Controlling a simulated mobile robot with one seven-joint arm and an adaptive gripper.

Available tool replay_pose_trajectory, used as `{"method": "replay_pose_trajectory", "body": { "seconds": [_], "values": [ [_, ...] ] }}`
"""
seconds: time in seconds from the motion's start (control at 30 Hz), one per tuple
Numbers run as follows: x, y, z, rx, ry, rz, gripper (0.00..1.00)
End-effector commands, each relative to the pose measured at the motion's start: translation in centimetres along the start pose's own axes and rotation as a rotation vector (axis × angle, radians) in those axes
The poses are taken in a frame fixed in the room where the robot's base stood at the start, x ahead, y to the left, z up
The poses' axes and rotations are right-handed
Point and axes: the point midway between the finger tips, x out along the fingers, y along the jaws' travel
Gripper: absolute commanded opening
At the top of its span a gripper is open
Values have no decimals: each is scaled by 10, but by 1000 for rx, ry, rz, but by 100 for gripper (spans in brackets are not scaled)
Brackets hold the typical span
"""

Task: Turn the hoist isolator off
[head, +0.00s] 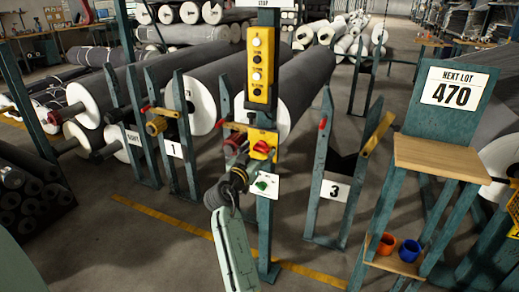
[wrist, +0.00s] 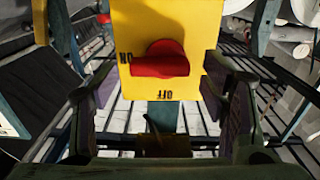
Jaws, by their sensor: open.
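The isolator is a yellow plate (head: 262,139) on a teal post, with a red rotary handle (head: 263,147). In the wrist view the red handle (wrist: 160,65) lies level on the yellow plate (wrist: 195,25). Its left end is by the ON mark (wrist: 126,57); the OFF mark (wrist: 166,95), upside down, is below it. My gripper (head: 241,167) is just left of and below the isolator in the head view. In the wrist view my gripper (wrist: 158,100) is open and empty, its fingers spread either side of the handle, apparently not touching it.
A yellow push-button box (head: 260,65) hangs higher on the post. A white card with a green piece (head: 265,185) sits below the isolator. Roll stands 1 (head: 173,150) and 3 (head: 335,190) flank the post. A wooden-topped stand (head: 440,155) is at right.

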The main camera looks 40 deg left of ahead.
Motion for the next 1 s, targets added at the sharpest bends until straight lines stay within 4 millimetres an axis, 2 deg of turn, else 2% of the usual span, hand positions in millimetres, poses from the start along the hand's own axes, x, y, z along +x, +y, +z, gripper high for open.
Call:
{"method": "replay_pose_trajectory", "body": {
  "seconds": [0.13,0.4,1.0],
  "values": [
    [8,0,0,0,1,0,67],
    [9,0,0,0,1,-1,66],
    [9,0,0,0,1,-1,26]
  ]
}}
